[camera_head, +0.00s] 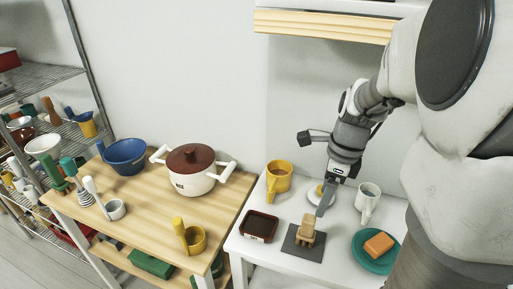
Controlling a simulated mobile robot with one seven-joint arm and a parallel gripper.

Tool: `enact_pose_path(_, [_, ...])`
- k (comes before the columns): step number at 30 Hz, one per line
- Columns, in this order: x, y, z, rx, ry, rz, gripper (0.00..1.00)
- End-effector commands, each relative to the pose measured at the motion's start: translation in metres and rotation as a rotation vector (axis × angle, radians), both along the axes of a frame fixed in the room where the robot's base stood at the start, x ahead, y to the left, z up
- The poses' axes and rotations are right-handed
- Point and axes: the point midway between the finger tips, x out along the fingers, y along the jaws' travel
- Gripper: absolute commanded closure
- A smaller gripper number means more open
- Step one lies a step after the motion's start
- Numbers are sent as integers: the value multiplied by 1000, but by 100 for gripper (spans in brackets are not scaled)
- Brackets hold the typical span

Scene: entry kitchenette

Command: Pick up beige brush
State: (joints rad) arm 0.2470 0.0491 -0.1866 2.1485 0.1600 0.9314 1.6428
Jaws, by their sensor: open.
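What looks like the beige brush (306,229) rests on a dark grey square mat (290,244) on the white table, front of centre. Its fine shape is too small to make out. My gripper (325,196) is open and points down just behind the brush, apart from it. It is over or beside a small white plate (311,197) that bears a small yellow item (320,189). The gripper hides part of that plate. Only one finger shows clearly.
On the white table are a yellow mug (279,177), dark tray (260,226), white mug (367,201) and green plate (364,260) with an orange block (379,244). A wooden table (145,215) at left bears a lidded pot (188,174). A shelf (325,24) hangs above.

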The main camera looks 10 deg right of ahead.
Motion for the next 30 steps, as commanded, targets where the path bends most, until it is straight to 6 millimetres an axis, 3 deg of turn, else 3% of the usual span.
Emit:
enact_pose_path(3, [1,3,-29,2,5,2,20])
enact_pose_path(12, [6,10,-89,1,3,4,20])
enact_pose_path(20, [8,12,-108,1,1,5,20])
enact_pose_path(30, [20,18,-151,1,3,5,20])
